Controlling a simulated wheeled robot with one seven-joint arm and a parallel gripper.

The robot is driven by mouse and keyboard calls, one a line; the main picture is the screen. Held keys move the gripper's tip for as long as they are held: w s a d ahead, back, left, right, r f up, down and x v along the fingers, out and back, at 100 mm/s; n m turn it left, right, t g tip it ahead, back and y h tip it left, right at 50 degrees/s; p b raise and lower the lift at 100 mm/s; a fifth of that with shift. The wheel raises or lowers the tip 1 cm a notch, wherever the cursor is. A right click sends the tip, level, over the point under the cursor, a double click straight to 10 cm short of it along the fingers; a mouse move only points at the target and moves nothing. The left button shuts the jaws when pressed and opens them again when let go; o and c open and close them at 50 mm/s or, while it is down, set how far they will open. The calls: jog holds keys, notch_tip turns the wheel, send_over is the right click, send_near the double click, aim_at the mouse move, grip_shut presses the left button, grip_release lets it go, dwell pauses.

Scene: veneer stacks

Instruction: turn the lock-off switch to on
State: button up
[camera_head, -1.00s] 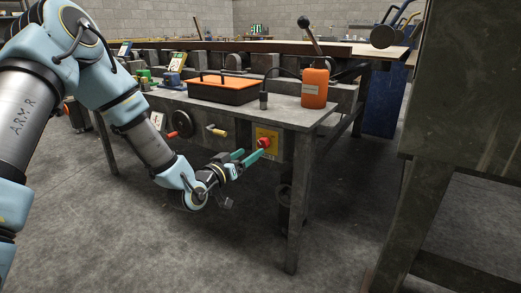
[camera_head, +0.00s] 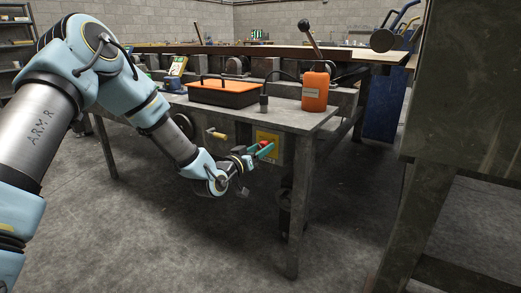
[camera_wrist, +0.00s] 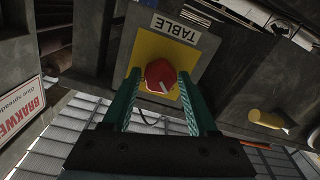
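In the head view the knob (camera_head: 265,144) is on the yellow plate (camera_head: 271,136) under the table's front edge. My gripper (camera_wrist: 159,73) has its two green fingers apart, one on each side of the knob, with a thin gap seeming to show on both sides. Contact cannot be told. In the head view my gripper (camera_head: 259,149) partly covers the knob and plate.
A yellow-handled crank (camera_head: 217,134) sticks out left of the switch; its handle (camera_wrist: 265,118) is at right in the wrist view. An orange-topped toolbox (camera_head: 226,92) and orange bottle (camera_head: 315,90) stand on the table (camera_head: 290,116). A table leg (camera_head: 297,210) is close right.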

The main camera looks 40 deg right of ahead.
grip_shut()
jog(key=shift+f+m, duration=0.1)
jog(key=shift+m, duration=0.3)
jog(key=shift+f+m+b, duration=0.1)
jog(key=shift+m+b, duration=6.6)
jog(key=shift+m, duration=1.9)
jog(key=shift+o, duration=1.7)
grip_release()
